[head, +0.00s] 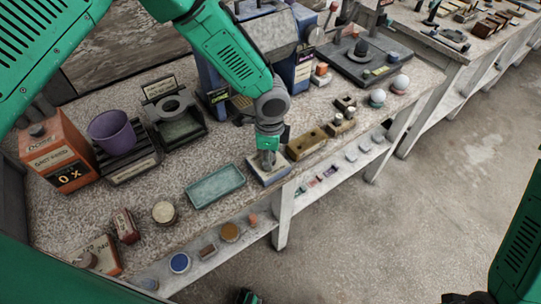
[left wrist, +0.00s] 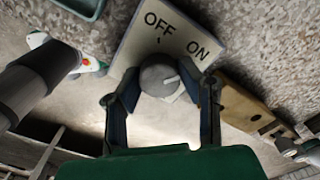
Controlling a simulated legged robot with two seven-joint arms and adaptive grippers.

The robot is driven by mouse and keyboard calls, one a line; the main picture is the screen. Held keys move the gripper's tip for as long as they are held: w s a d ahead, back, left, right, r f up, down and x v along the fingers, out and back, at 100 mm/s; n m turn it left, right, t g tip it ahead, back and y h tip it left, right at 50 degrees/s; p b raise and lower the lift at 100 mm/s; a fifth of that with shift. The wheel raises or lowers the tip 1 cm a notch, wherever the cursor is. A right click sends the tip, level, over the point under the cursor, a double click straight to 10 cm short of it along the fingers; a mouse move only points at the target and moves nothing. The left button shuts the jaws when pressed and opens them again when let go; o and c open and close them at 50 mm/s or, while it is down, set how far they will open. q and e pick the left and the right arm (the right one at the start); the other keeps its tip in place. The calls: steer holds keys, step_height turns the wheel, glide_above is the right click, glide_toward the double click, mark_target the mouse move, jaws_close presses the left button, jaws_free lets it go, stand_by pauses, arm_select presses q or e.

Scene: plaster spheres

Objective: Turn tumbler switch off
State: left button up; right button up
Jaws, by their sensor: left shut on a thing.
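The tumbler switch is a pale plate (left wrist: 132,52) with a round grey knob (left wrist: 160,76), marked OFF and ON in the left wrist view. A light pointer line on the knob runs toward the right, on the ON side. In the head view the plate (head: 257,177) lies at the bench's front edge, partly hidden by my gripper. My left gripper (head: 267,162) points down over it, shut on the knob. In the left wrist view its two fingers (left wrist: 165,98) stand on either side of the knob.
A teal tray (head: 216,187) lies just left of the switch, and a brass-coloured block (head: 306,144) just right. An orange box (head: 58,150) and purple cup (head: 112,132) stand at left. White spheres (head: 401,82) sit at right. A lower shelf holds small round items.

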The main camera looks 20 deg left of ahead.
arm_select(q)
steer(key=n+b, duration=0.1)
steer(key=n, duration=0.5)
steer(key=shift+w, duration=0.15)
steer(key=n, duration=0.4)
steer(key=shift+r, duration=0.1)
steer(key=shift+n, duration=1.9)
steer(key=o, duration=1.1)
steer(key=shift+o, duration=0.2)
